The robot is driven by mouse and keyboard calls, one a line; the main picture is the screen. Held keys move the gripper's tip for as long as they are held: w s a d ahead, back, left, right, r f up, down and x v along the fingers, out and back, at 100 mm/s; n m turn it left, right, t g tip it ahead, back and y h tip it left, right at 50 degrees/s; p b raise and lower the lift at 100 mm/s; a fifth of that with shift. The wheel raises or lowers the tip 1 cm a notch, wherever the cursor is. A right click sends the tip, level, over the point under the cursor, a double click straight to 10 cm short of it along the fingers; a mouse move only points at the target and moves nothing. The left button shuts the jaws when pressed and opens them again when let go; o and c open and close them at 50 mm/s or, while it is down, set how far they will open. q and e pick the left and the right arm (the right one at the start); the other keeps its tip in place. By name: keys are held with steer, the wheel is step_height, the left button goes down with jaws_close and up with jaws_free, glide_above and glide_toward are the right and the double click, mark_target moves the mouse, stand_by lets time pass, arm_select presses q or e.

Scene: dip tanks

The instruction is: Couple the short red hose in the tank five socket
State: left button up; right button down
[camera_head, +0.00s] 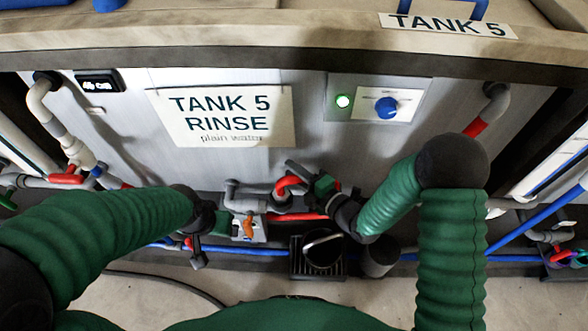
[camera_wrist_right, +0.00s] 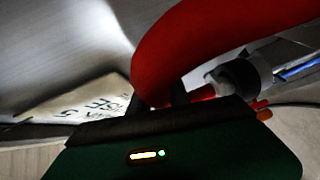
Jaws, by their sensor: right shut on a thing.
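The short red hose (camera_head: 288,184) shows as a small curved piece low in front of the tank five panel. My right gripper (camera_head: 308,180) is shut on it. In the right wrist view the hose (camera_wrist_right: 190,45) arcs large above the gripper's dark edge, and its lower end is hidden there. Grey pipe fittings (camera_head: 243,200) stand just left of the hose. I cannot tell which of them is the socket, or whether the hose end touches it. My left gripper (camera_head: 198,255) hangs left of the fittings; its jaws are too dark to read.
An orange valve handle (camera_head: 248,228) sits below the fittings. A straight red pipe (camera_head: 297,217) and a blue pipe (camera_head: 272,252) run low along the tank. A dark floor drain box (camera_head: 318,262) lies in front. The "TANK 5 RINSE" sign (camera_head: 225,115) hangs above.

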steer(key=shift+f+b, duration=0.4)
steer(key=shift+f, duration=0.05)
stand_by(0.4)
steer(key=c, duration=1.1)
jaws_free()
steer(key=shift+c, duration=0.2)
steer(key=shift+f, duration=0.1)
steer(key=shift+s, duration=0.1)
steer(key=p+v, duration=0.3)
steer(key=v, duration=1.3)
steer(key=shift+s+d, duration=0.15)
steer(key=shift+d, duration=0.15)
